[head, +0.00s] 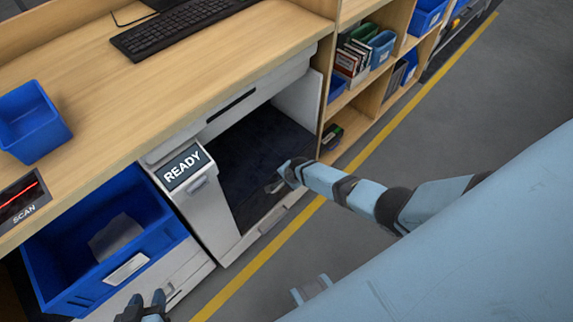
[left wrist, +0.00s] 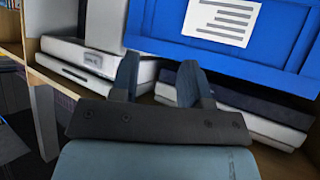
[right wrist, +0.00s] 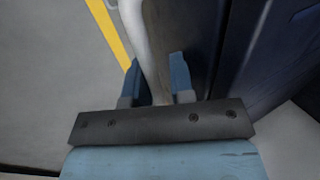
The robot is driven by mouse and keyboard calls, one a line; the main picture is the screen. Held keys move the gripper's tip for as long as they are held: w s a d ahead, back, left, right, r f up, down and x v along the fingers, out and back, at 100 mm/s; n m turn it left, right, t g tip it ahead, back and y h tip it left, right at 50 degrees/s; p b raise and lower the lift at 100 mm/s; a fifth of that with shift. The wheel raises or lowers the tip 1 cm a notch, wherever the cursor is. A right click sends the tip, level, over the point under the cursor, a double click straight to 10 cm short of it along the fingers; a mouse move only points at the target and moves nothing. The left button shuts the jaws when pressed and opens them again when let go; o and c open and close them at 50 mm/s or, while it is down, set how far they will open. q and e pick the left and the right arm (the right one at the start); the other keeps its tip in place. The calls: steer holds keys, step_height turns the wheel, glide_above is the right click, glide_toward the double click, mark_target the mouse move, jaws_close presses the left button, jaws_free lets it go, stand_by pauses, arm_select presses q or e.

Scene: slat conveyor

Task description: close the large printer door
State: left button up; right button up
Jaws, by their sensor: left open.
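The white printer (head: 203,197) with a READY display (head: 184,167) stands under the desk. Its large front is open and shows a dark inner surface (head: 245,150). I cannot tell exactly where the door's panel ends and the interior begins. My right gripper (head: 277,182) is over the right part of this dark area. In the right wrist view, a pale edge (right wrist: 153,50) runs between the fingers of the right gripper (right wrist: 157,78), beside dark panels. Whether the fingers press on it is unclear. My left gripper (head: 146,303) is open and empty, low in front of the blue bin.
A blue bin (head: 165,237) sits left of the printer, also seen in the left wrist view (left wrist: 285,55). A keyboard (head: 175,38) and a blue tray (head: 30,120) are on the desk. Shelves (head: 350,110) stand at the right. Floor beyond the yellow line (head: 270,262) is clear.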

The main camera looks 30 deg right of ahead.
steer(key=shift+r, duration=0.35)
arm_select(q)
steer(key=r+p, duration=0.1)
steer(key=p, duration=0.1)
steer(key=r+p, duration=0.1)
steer(key=p, duration=0.1)
steer(key=r+p, duration=0.1)
steer(key=p, duration=0.1)
steer(key=shift+s+a, duration=0.3)
steer(key=shift+a, duration=0.1)
arm_select(e)
steer(key=v, duration=1.3)
arm_select(q)
steer(key=shift+d+r, duration=0.15)
steer(key=shift+r, duration=0.1)
arm_select(e)
steer(key=shift+s, duration=0.15)
